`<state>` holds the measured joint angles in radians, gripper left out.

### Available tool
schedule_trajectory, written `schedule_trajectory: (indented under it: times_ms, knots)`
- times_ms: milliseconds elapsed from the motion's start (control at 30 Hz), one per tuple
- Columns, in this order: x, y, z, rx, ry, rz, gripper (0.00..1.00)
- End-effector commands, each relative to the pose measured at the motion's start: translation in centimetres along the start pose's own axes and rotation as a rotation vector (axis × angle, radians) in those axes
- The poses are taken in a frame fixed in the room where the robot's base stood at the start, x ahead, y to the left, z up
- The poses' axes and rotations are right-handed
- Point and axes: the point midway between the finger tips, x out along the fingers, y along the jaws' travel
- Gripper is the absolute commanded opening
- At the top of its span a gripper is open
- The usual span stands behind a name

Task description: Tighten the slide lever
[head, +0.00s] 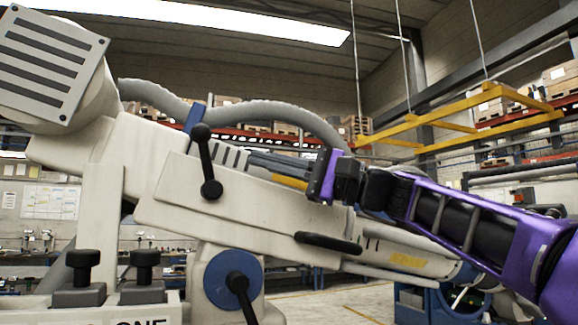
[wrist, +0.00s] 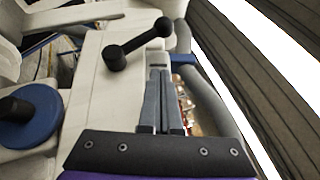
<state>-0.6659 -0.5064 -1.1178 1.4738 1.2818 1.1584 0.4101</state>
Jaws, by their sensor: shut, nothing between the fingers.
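The same lever shows at the top of the wrist view (wrist: 138,42), slanting from hub to ball. I take it for the slide lever, but no label shows. My gripper (head: 250,157) reaches in from the right, its long grey fingers together and empty. The fingers also show in the wrist view (wrist: 158,75). Their tips are a little right of the lever, apparently apart from it.
A flat black handle (head: 328,243) is lower on the arm's side. A blue disc with a black lever (head: 233,280) is below, and two black knobs (head: 112,275) stand at lower left. A grey corrugated hose (head: 265,112) arches behind my gripper. Air above the lever looks open.

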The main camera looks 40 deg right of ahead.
Motion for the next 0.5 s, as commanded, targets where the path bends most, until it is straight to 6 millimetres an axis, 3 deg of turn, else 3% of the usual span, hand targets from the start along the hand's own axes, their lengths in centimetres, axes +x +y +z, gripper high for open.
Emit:
schedule_trajectory:
  times_ms: [133,500]
  knots:
    - [3.3,0.1,0.1,-0.002,-0.001,0.004,0.0]
    - [5.5,0.1,2.8,-0.003,0.0,0.001,0.0]
